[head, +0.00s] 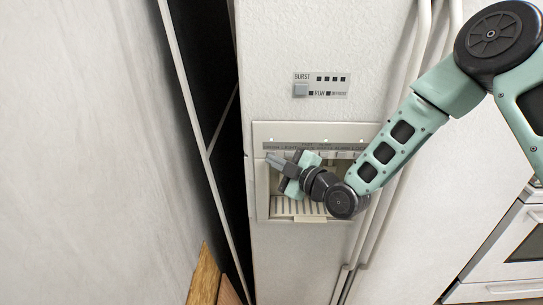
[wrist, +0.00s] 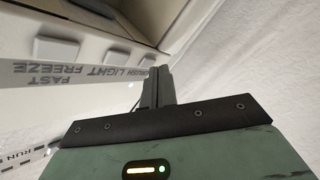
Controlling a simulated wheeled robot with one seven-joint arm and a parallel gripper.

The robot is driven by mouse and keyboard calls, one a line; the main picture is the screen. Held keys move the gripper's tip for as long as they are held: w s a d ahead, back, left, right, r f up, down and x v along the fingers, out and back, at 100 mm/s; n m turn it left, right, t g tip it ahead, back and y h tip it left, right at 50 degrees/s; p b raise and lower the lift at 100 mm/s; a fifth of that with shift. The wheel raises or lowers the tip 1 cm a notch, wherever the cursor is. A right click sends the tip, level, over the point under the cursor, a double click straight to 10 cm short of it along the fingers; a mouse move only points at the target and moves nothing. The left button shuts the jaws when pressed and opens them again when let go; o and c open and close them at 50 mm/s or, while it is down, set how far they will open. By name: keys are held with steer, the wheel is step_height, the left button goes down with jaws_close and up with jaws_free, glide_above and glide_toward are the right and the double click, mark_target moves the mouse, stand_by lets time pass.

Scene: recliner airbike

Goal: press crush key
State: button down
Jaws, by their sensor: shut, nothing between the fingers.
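The dispenser panel (head: 340,131) is set in the white fridge front, with a grey label strip (head: 345,147) above its recess. In the wrist view the strip reads CRUSH, LIGHT and FAST FREEZE (wrist: 62,80) upside down. A pale square key (wrist: 56,50) lies by FAST FREEZE and another key (wrist: 117,57) by LIGHT. The crush key by the CRUSH label (wrist: 149,73) is not clearly visible behind my fingers. My gripper (head: 270,157) is shut and empty, its tips at the left end of the strip; it also shows in the wrist view (wrist: 157,75). Contact cannot be told.
A small BURST and RUN panel (head: 321,85) sits above the dispenser. Long white door handles (head: 395,150) run right of it, behind my arm. A grey wall (head: 90,130) and dark gap are at left. An oven (head: 515,245) stands at lower right.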

steer(key=shift+s, duration=0.6)
steer(key=s+b, duration=0.2)
steer(key=s, duration=0.4)
steer(key=shift+a, duration=0.1)
steer(key=s+d+r+m+g+h, duration=0.1)
steer(key=s+d+m+g+h, duration=0.2)
steer(key=s, duration=0.6)
steer(key=s+d+r+m+g+h, duration=0.1)
steer(key=s+d+m+g+h, duration=0.3)
steer(key=s, duration=0.5)
steer(key=s+d+r+m+g+h+b, duration=0.1)
steer(key=s+d+m+g+h, duration=0.2)
steer(key=s, duration=0.6)
steer(key=d+g+h, duration=0.1)
steer(key=d+g, duration=0.1)
steer(key=shift+s+d+r+m, duration=0.15)
steer(key=shift+s+d+m, duration=0.15)
steer(key=shift+m, duration=0.1)
